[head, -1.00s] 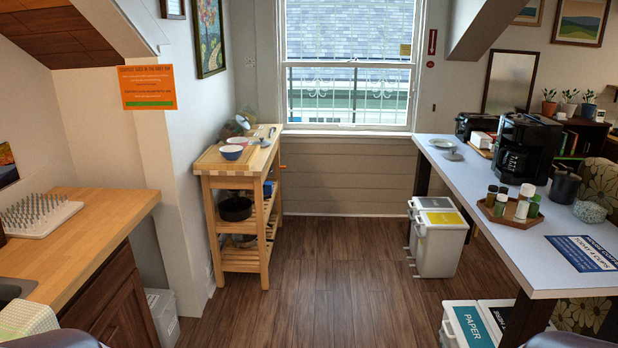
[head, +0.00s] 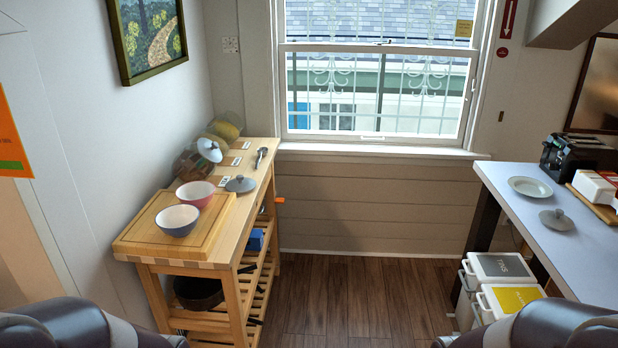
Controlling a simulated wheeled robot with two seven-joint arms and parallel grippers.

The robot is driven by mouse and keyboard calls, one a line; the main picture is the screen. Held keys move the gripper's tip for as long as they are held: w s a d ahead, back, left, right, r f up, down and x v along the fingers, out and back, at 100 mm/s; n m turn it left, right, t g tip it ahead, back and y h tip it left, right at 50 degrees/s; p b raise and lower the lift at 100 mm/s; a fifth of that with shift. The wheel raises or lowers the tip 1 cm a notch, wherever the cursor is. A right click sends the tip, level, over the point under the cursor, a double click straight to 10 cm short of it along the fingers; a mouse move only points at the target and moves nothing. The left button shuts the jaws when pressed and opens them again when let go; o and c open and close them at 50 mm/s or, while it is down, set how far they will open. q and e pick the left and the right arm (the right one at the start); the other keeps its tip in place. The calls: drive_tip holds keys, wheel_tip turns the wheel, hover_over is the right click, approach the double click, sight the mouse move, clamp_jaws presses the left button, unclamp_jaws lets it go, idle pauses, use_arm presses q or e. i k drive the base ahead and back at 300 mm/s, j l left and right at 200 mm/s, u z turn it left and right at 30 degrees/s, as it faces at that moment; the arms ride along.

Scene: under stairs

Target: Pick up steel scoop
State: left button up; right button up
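A small dark scoop-like utensil (head: 261,156) lies on the far part of the wooden cart's top (head: 238,213), near the window end. It looks like the steel scoop, but it is too small to be sure. A grey lid (head: 240,184) lies just in front of it. Neither of my grippers shows; only dark rounded parts of my own arms show at the bottom left and bottom right corners.
On the cart are a cutting board (head: 140,240), a blue bowl (head: 177,220), a pink bowl (head: 195,193) and glass jars (head: 190,165). A white counter (head: 575,250) and bins (head: 500,266) stand at right. The wooden floor (head: 350,300) between is clear.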

sight(263, 152)
drive_tip(key=i+u, duration=0.2)
drive_tip(key=i, duration=0.2)
drive_tip(key=i+l+u, duration=0.15)
drive_tip(key=i, duration=0.25)
drive_tip(key=i+l+u, duration=0.1)
drive_tip(key=u, duration=0.3)
drive_tip(key=i+l+u, duration=0.1)
drive_tip(key=u, duration=0.3)
drive_tip(key=i+l+u, duration=0.15)
drive_tip(key=u, duration=0.25)
drive_tip(key=i+l+u, duration=0.1)
drive_tip(key=l, duration=0.25)
drive_tip(key=i+l, duration=0.2)
drive_tip(key=l, duration=0.15)
drive_tip(key=i+l+u, duration=0.15)
drive_tip(key=l, duration=0.2)
drive_tip(key=i+l, duration=0.15)
drive_tip(key=l, duration=0.2)
drive_tip(key=i+l+u, duration=0.15)
drive_tip(key=l, duration=0.2)
drive_tip(key=i+l+u, duration=0.1)
drive_tip(key=l, duration=0.3)
drive_tip(key=i+l, duration=0.1)
drive_tip(key=l, duration=0.25)
drive_tip(key=u, duration=0.05)
